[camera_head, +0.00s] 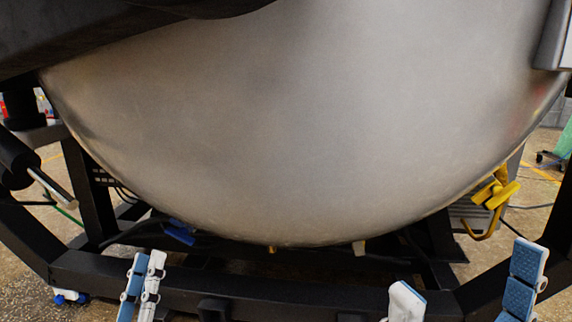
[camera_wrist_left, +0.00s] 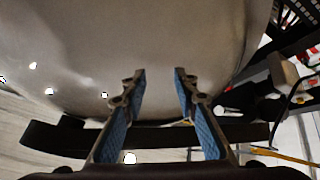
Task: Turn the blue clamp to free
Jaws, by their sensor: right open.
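The blue clamp (camera_head: 180,232) is small and partly hidden under the lower left edge of the big metal vessel (camera_head: 290,120) in the head view. I cannot make out its handle position. My left gripper (camera_head: 148,264) is below and left of the clamp in that view, apart from it. In the left wrist view, my left gripper (camera_wrist_left: 159,74) shows its two blue-padded fingers apart with nothing between them. They point at the vessel's grey surface (camera_wrist_left: 150,35). My right gripper (camera_head: 465,272) is at the lower right, its fingers wide apart and empty.
A yellow clamp (camera_head: 495,193) with a hook hangs at the vessel's right edge. A black frame (camera_head: 260,275) runs below the vessel. A black post with a rod (camera_head: 50,185) stands at the left. Cables lie around the frame's lower left.

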